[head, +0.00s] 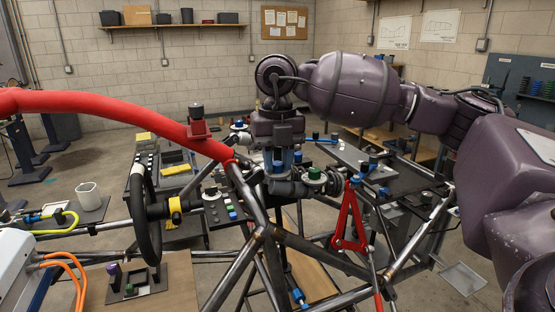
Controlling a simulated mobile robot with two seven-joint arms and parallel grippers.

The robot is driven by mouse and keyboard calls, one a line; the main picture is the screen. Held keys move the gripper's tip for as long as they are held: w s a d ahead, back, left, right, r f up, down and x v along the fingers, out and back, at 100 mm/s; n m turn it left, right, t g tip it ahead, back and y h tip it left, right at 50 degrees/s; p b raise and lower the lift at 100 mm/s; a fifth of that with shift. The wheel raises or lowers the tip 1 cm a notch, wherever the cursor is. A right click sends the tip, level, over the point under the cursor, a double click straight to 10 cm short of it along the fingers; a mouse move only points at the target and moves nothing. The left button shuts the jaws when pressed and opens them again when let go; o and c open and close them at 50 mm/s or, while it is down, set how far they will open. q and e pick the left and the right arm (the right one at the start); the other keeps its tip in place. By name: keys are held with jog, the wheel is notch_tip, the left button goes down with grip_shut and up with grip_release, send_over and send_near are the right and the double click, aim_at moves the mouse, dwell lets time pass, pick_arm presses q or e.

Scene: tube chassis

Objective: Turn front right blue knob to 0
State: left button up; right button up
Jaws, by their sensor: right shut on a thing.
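My right gripper (278,166) reaches down from the purple arm at the centre of the head view. Its fingers are shut on a blue knob (278,167), which they partly hide. The knob is on a dark fitting above the tube frame, beside a round fitting with a green top (314,174). The knob's pointer and scale are too small or hidden to read. My left gripper is not in view.
A red tube (120,104) arches in from the left. A black steering wheel (147,215) stands left of the gripper. Steel tubes (305,248) and a red triangular bracket (350,222) lie below and right.

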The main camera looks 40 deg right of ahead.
aim_at(278, 163)
jog(key=shift+r+m, duration=0.1)
jog(key=shift+m, duration=0.4)
jog(key=o, duration=0.9)
jog(key=shift+o, duration=0.2)
notch_tip(278, 163, up, 11)
jog(key=shift+f, duration=0.2)
dwell(0.4)
